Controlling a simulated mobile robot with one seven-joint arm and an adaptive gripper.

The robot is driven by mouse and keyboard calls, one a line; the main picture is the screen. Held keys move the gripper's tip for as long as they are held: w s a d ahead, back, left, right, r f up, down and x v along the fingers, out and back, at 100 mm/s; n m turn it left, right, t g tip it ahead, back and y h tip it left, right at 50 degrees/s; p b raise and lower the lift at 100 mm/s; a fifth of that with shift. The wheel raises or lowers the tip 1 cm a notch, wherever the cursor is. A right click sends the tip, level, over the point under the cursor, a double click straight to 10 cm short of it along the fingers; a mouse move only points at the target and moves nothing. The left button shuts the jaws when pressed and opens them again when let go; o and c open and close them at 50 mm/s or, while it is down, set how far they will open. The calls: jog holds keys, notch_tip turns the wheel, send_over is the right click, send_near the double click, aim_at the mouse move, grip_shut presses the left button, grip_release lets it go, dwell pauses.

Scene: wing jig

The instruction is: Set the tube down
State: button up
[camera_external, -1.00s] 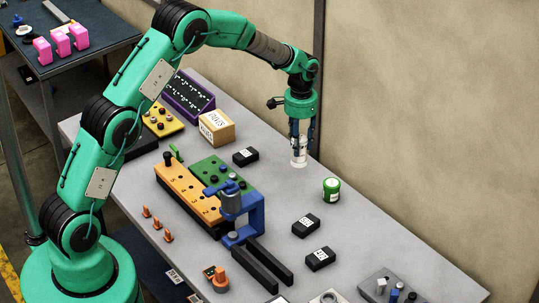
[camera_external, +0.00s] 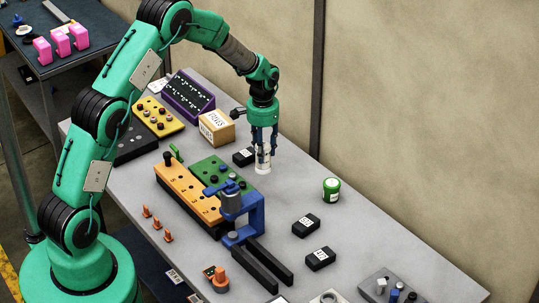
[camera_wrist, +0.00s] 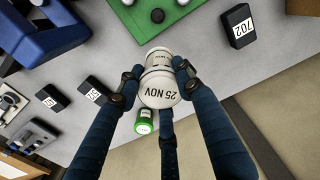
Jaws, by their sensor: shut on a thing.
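The white tube (camera_external: 263,160) is upright in my gripper (camera_external: 263,148), just beside a black numbered block. Its white end reads "25 NOV" in the wrist view (camera_wrist: 159,88). The dark blue fingers (camera_wrist: 155,80) close around its sides in the wrist view. The tube's lower end is at or just above the grey table (camera_external: 285,205); I cannot tell whether it touches.
A black block (camera_external: 243,157) stands close left of the tube, and a cardboard box (camera_external: 216,127) behind it. The green board (camera_external: 216,172) and blue clamp (camera_external: 250,215) lie in front-left. A green-capped jar (camera_external: 331,190) stands to the right. Table between tube and jar is clear.

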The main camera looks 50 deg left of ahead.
notch_tip(320, 180, down, 5)
jog(key=shift+w+r, duration=0.1)
dwell(0.5)
jog(key=w+a, duration=0.1)
jog(key=w, duration=0.6)
jog(key=w+a+f+p, duration=0.1)
jog(key=w+a, duration=0.1)
jog(key=w, duration=0.6)
jog(key=shift+w+a+f, duration=0.3)
jog(key=shift+f+p, duration=0.1)
jog(key=shift+p, duration=0.2)
jog(key=shift+f, duration=1.65)
jog(key=shift+f, duration=0.1)
